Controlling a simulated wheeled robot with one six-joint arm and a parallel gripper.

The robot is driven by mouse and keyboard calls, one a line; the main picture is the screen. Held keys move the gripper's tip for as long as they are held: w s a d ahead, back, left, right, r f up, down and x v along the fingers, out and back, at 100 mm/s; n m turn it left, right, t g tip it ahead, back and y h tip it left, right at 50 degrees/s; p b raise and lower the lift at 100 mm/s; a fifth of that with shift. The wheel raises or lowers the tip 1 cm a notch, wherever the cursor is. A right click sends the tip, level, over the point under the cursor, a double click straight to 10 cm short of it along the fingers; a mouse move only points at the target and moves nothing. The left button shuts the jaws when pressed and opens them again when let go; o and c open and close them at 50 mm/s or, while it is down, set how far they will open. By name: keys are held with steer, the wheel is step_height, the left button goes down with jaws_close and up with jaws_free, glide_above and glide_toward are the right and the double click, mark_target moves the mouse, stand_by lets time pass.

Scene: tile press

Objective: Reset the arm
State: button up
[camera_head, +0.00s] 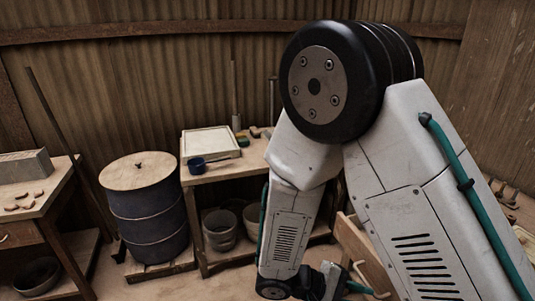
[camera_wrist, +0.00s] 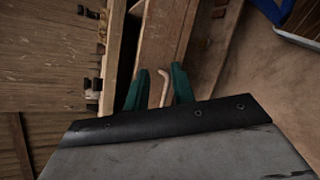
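My arm fills the right half of the head view, folded with its big joint high and its forearm hanging down. My gripper (camera_wrist: 158,82) shows in the wrist view with its two green fingers apart. A thin tan curved handle (camera_wrist: 165,88) shows between the fingers, with gaps on both sides. In the head view my gripper is low at the bottom edge, partly cut off, beside the tan handle (camera_head: 368,280). I cannot tell how deep the handle lies between the fingers. Nothing is visibly held.
A wooden piece of furniture (camera_head: 362,248) stands close behind my gripper, partly hidden by my arm. Floor at lower left centre is clear.

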steer(key=s+d+r+m+y, duration=0.2)
steer(key=s+r+y, duration=0.2)
steer(key=r, duration=0.4)
steer(key=s+d+r+m+t+y, duration=0.1)
steer(key=s+r+y, duration=0.3)
steer(key=r, duration=0.5)
steer(key=s+d+r+m+t+y, duration=0.1)
steer(key=s+d+r+m+y, duration=0.1)
steer(key=r+y, duration=0.4)
step_height(320, 180, up, 2)
steer(key=shift+s+d+r+m, duration=0.2)
steer(key=shift+s+d+m, duration=0.15)
steer(key=shift+s+m, duration=0.45)
